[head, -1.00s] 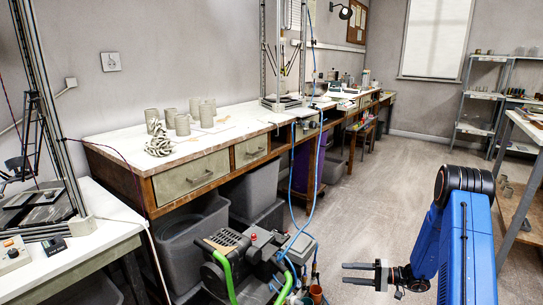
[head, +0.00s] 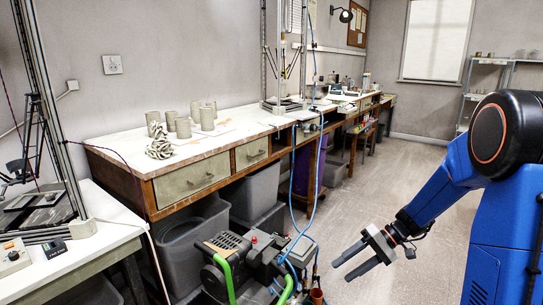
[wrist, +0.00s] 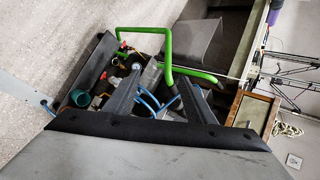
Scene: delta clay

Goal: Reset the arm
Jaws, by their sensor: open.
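My gripper (head: 357,257) is at the lower right of the head view, at the end of my blue arm. Its two dark fingers point left and are apart, with nothing between them. It hangs in the air over the aisle, to the right of a machine with green handles (head: 246,262). In the wrist view my gripper's fingers (wrist: 158,92) also show apart, with the machine's green handle (wrist: 166,55) and blue hoses behind them.
A long workbench (head: 235,134) with several clay cups (head: 183,127) runs along the left wall. Grey bins (head: 196,243) stand under it. A white table (head: 90,247) is at the lower left. The aisle floor (head: 385,180) is clear. A shelf (head: 480,97) stands at the back right.

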